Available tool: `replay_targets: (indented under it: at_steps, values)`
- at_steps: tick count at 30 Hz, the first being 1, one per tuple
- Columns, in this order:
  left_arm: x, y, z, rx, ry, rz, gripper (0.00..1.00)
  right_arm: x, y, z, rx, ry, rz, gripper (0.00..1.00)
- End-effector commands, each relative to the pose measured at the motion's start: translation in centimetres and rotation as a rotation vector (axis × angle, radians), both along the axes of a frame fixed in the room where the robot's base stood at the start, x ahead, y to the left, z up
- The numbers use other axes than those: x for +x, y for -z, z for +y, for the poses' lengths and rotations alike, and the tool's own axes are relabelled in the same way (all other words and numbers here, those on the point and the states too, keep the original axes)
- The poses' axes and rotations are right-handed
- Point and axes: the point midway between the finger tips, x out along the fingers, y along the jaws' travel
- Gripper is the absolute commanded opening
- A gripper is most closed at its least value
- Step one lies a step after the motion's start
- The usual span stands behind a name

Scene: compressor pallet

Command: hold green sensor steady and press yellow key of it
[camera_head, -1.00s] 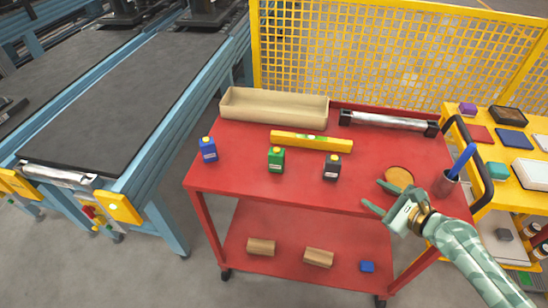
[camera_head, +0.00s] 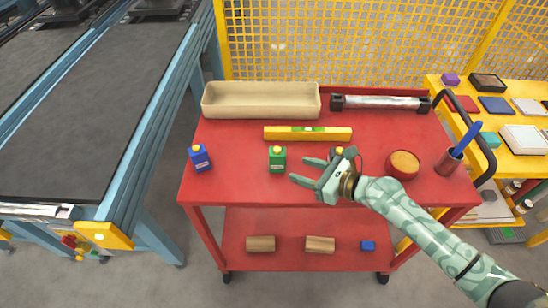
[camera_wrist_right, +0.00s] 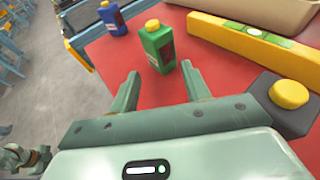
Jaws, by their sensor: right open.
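The green sensor (camera_head: 277,161) stands upright on the red cart's top, with its yellow key (camera_head: 277,149) on top. In the right wrist view the green sensor (camera_wrist_right: 159,47) and its yellow key (camera_wrist_right: 152,25) show just beyond the fingertips. My right gripper (camera_head: 297,170) is open and empty, its fingers pointing left toward the sensor and apart from it. It also shows in the right wrist view (camera_wrist_right: 160,75).
A blue sensor (camera_head: 200,158) stands to the left. A black sensor (camera_wrist_right: 284,103) is close beside my right gripper, mostly hidden in the head view. A yellow level (camera_head: 308,133) and a beige tray (camera_head: 262,100) lie behind. The red top (camera_head: 235,178) is clear between the blue and green sensors.

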Motion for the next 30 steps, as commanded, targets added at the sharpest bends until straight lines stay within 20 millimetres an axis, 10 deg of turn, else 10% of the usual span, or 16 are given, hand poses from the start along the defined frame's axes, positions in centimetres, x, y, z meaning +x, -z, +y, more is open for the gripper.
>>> replay_targets:
  at_steps: [12,27,30]
  values:
    - [-0.8,2.0,0.3,0.004,0.003,0.017,0.0,3.5,2.1,5.2,0.0,0.0,0.0,0.47]
    - [-0.8,2.3,0.5,0.007,0.002,0.018,0.0,4.3,2.4,6.3,-0.001,0.0,-0.001,0.47]
    - [-0.7,2.3,0.6,0.007,0.002,0.018,0.0,4.3,2.4,6.3,-0.001,0.0,-0.001,0.28]
